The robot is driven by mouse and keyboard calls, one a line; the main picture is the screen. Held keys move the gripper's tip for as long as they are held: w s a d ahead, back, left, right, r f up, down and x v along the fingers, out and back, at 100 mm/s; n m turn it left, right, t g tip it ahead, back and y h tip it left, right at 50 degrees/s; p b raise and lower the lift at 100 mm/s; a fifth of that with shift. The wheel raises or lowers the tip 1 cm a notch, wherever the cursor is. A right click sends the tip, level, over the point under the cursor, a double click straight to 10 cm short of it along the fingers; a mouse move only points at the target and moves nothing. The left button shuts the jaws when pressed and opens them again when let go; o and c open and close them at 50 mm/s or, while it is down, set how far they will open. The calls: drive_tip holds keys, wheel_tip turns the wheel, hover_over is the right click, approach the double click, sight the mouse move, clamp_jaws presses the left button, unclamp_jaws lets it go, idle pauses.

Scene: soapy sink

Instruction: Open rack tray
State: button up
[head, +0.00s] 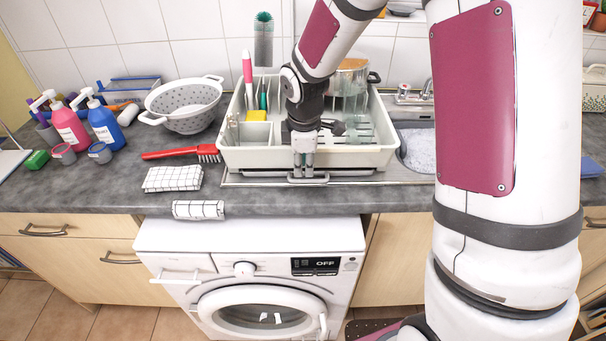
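The white dish rack (375,157) stands on the counter behind the washing machine. Its grey rack tray (345,173) shows as a thin strip under the rack's front edge, with a small grey handle (308,180) at the front. The tray looks pushed in under the rack. My gripper (303,171) points down in front of the rack, with its fingertips right at the handle. The fingers look close together. I cannot tell whether they grip the handle or only touch it. The gripper hides part of the rack's front wall.
Left are a red brush (180,153), checkered cloths (173,178) and a colander (184,104). A soapy sink (418,148) is right. Space in front above the washing machine (250,250) is free.

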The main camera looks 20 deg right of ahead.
sight(303, 180)
drive_tip(key=f, duration=0.3)
drive_tip(key=w+f, duration=0.1)
drive_tip(key=f, duration=0.1)
drive_tip(key=shift+d, duration=0.1)
clamp_jaws()
